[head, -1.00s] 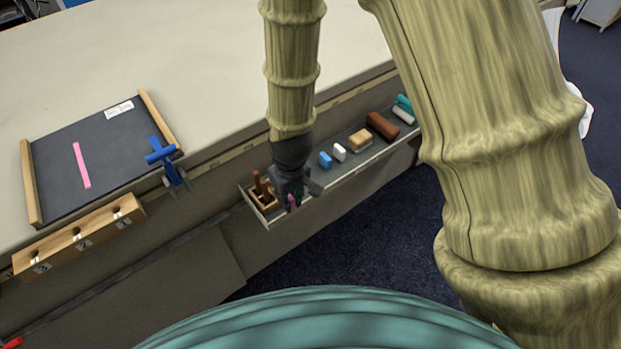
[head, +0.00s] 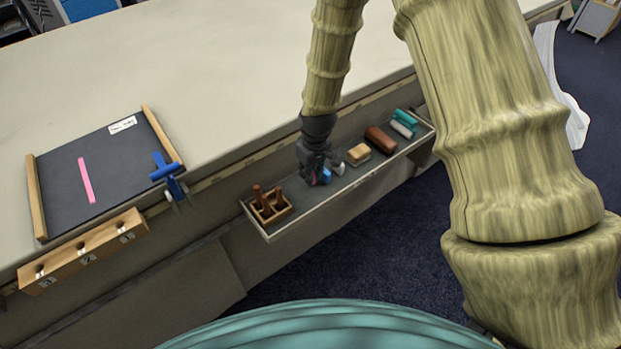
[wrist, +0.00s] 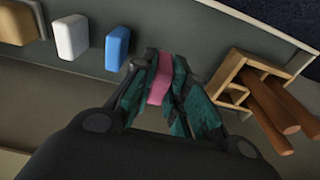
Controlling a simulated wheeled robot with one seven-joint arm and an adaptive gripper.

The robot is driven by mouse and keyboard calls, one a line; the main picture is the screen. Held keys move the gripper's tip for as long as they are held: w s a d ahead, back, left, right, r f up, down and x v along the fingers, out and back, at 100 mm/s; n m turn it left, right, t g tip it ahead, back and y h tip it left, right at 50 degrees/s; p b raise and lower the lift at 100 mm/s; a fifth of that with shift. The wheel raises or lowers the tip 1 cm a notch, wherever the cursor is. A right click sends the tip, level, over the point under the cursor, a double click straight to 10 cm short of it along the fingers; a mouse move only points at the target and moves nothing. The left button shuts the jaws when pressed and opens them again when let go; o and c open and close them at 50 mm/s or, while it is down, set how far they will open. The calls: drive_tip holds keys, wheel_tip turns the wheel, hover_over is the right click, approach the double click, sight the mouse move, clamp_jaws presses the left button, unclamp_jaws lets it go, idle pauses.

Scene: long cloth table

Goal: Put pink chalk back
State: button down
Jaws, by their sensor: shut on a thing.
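My gripper (wrist: 159,82) is shut on a pink chalk (wrist: 160,78), which shows between the fingers in the wrist view. In the head view my gripper (head: 318,178) is low over the tray (head: 330,205) hung along the table's edge, and the chalk is mostly hidden there. A blue block (wrist: 117,48) and a white block (wrist: 71,36) lie in the tray on one side of the fingers. A wooden holder (wrist: 231,80) with brown sticks (wrist: 275,105) stands on the other side. I cannot tell whether the chalk touches the tray floor.
The tray also holds a tan block (head: 358,154), a brown eraser (head: 380,139) and white and teal pieces at its far end. A slate board (head: 110,165) with a pink strip (head: 86,181) lies on the table, with a blue clamp (head: 166,170) at its edge. Tray floor between holder and blue block is bare.

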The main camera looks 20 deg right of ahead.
sight(314, 174)
drive_tip(key=shift+f+p, duration=0.35)
drive_tip(key=shift+f, duration=1.4)
drive_tip(key=shift+f, duration=0.15)
drive_tip(key=c, duration=1.4)
unclamp_jaws()
drive_tip(key=shift+w, duration=0.1)
drive_tip(key=shift+s+d+r+b, duration=0.1)
drive_tip(key=shift+s+r+b, duration=0.15)
drive_tip(key=shift+r, duration=1.8)
drive_tip(key=shift+s+d+r+b, duration=0.1)
drive_tip(key=shift+s+r+b, duration=0.15)
drive_tip(key=shift+r, duration=1.75)
drive_tip(key=shift+s+d+r+b, duration=0.15)
drive_tip(key=shift+s+r, duration=0.1)
drive_tip(key=shift+r, duration=1.8)
